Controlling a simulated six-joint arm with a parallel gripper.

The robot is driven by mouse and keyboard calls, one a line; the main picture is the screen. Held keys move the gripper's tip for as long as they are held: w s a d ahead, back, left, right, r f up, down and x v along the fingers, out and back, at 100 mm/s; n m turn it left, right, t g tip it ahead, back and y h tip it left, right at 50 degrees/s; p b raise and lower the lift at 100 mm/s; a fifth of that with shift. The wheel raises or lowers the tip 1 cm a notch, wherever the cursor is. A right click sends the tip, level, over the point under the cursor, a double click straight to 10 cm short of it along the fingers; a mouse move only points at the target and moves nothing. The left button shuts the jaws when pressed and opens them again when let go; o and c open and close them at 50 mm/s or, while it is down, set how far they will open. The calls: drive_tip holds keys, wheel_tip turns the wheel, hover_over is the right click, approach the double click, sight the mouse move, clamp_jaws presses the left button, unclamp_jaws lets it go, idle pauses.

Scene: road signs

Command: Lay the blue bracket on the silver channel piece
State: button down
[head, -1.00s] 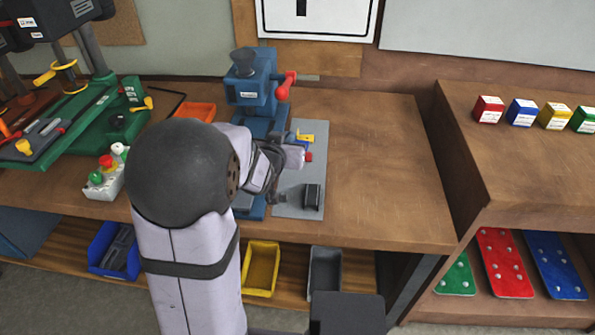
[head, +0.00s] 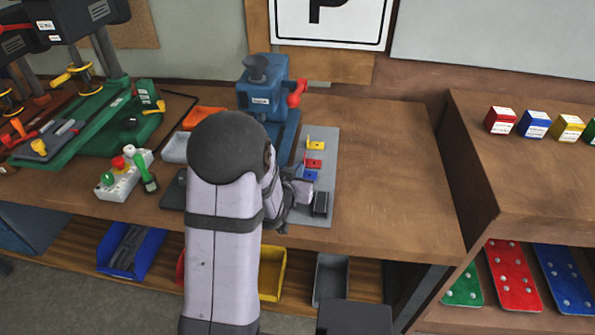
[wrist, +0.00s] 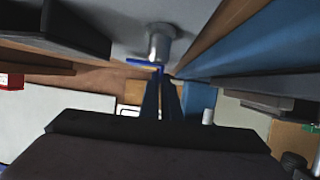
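The blue bracket (head: 310,175) shows at the front of my gripper in the head view, over the grey plate. In the wrist view the blue bracket (wrist: 143,63) is a thin angled strip at the tips of my gripper (wrist: 162,82), whose fingers are close together on it. A silver, rounded piece (wrist: 159,44) is right beside the bracket and seems to join the grey plate; I cannot tell whether it is the channel piece or whether they touch. My arm hides part of the gripper in the head view.
A red bracket (head: 313,163) and a yellow bracket (head: 316,145) sit on the grey plate (head: 328,140). A dark block (head: 320,204) stands near the plate's front. The blue press (head: 262,95) rises behind and left. The bench (head: 390,170) to the right is clear.

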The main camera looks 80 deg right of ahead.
drive_tip(key=shift+f, duration=0.25)
drive_tip(key=shift+f, duration=0.2)
drive_tip(key=c, duration=2)
unclamp_jaws()
drive_tip(key=shift+o, duration=0.3)
drive_tip(key=shift+b+v, duration=1.05)
drive_tip(key=shift+v, duration=2.65)
